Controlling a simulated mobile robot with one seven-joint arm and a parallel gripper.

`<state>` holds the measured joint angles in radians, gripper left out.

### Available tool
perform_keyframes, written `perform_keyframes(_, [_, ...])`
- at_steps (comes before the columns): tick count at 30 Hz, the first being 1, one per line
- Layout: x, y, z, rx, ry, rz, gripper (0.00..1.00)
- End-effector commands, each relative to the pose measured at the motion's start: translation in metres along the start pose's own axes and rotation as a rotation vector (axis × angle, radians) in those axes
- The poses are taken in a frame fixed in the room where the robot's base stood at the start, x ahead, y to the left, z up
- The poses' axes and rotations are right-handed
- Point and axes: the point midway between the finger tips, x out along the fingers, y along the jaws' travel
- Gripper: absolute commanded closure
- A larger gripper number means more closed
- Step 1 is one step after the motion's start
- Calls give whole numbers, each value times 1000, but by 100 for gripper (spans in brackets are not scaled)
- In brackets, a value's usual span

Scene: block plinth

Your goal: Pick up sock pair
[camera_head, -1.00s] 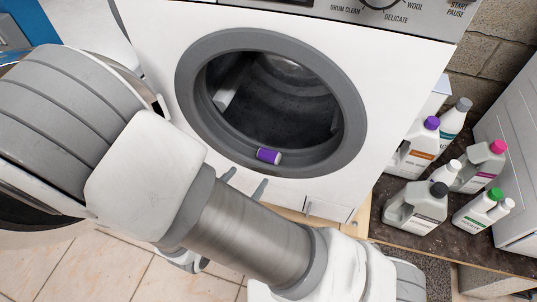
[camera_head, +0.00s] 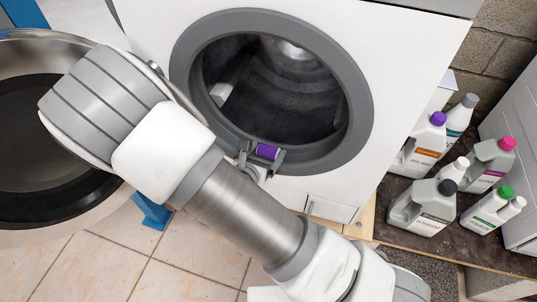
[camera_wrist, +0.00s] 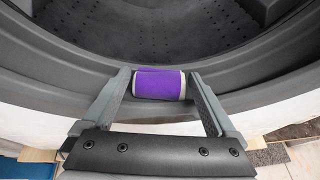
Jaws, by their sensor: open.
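The sock pair (camera_head: 267,151) is a small purple roll with pale ends. It lies on the lower lip of the washing machine's round opening. It also shows in the wrist view (camera_wrist: 159,84), lying crosswise between the fingers. My gripper (camera_head: 262,156) is open at the lip, with one finger on each side of the roll. In the wrist view my gripper (camera_wrist: 158,88) has its fingertips close to the roll's two ends. I cannot tell whether either finger touches it.
The washing machine's grey door ring (camera_head: 352,120) surrounds the dark drum (camera_head: 285,95), which looks empty apart from a pale drum rib. The open round door (camera_head: 45,215) stands at the left. Several detergent bottles (camera_head: 424,205) stand on a low shelf at the right.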

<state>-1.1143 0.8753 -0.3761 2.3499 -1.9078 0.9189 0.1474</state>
Motion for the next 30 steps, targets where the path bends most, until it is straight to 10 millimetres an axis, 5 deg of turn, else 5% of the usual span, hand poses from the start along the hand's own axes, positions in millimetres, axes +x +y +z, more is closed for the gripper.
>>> perform_keyframes(7, [2, 0, 0, 0, 1, 1, 7])
perform_keyframes(18, [2, 0, 0, 0, 1, 1, 71])
perform_keyframes(30, [-2, 0, 10, 3, 0, 1, 71])
